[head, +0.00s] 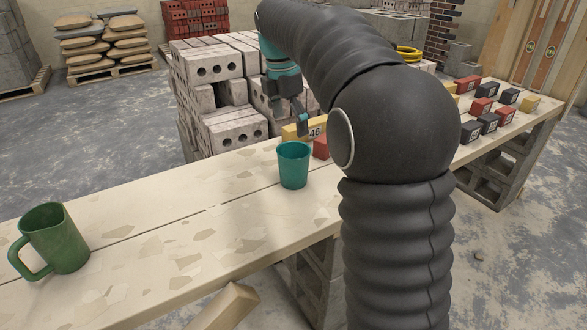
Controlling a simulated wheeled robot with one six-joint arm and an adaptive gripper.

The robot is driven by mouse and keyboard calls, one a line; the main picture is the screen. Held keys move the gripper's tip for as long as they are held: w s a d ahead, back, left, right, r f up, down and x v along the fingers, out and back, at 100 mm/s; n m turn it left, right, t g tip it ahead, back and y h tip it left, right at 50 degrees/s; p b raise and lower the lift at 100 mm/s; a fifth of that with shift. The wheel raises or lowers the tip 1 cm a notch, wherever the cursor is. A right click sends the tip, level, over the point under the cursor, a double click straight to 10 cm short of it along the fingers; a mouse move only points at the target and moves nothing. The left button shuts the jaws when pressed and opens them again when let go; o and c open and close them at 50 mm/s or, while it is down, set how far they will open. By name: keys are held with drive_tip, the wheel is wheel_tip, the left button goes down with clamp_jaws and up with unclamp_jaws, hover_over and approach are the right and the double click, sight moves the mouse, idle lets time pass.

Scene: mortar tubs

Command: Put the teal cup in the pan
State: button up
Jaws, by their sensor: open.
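The teal cup (294,166) stands upright on the plank table (190,205), just left of my arm. My gripper (291,118) is open and appears empty. In the picture it is just above the cup's rim, and it looks farther back than the cup. One finger shows clearly; the other is hard to make out against the bricks. I see no pan in this view; my own arm covers a large part of the table on the right.
A green jug (55,240) stands at the table's left end. A yellow block (296,131) and a red block (321,148) are close behind the cup. Several small blocks lie at the far right. Stacked bricks (213,65) rise behind the table. The table between jug and cup is clear.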

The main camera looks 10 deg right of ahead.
sight(294, 144)
drive_tip(key=shift+s+d+f+b, duration=0.1)
drive_tip(key=shift+d+f+b, duration=0.1)
drive_tip(key=shift+f, duration=1.55)
drive_tip(key=shift+w+d+f+b, duration=0.1)
drive_tip(key=shift+d+f+b, duration=0.05)
drive_tip(key=shift+f, duration=1.55)
drive_tip(key=shift+s+d+f+b, duration=0.1)
drive_tip(key=shift+d+f+b, duration=0.1)
drive_tip(key=shift+f, duration=1.55)
drive_tip(key=c, duration=1.2)
drive_tip(key=shift+c, duration=0.2)
drive_tip(key=shift+r, duration=0.25)
drive_tip(key=shift+r, duration=1.95)
drive_tip(key=s+d+r, duration=0.6)
drive_tip(key=s+d, duration=0.2)
drive_tip(key=shift+d+r, duration=0.2)
drive_tip(key=shift+r, duration=0.1)
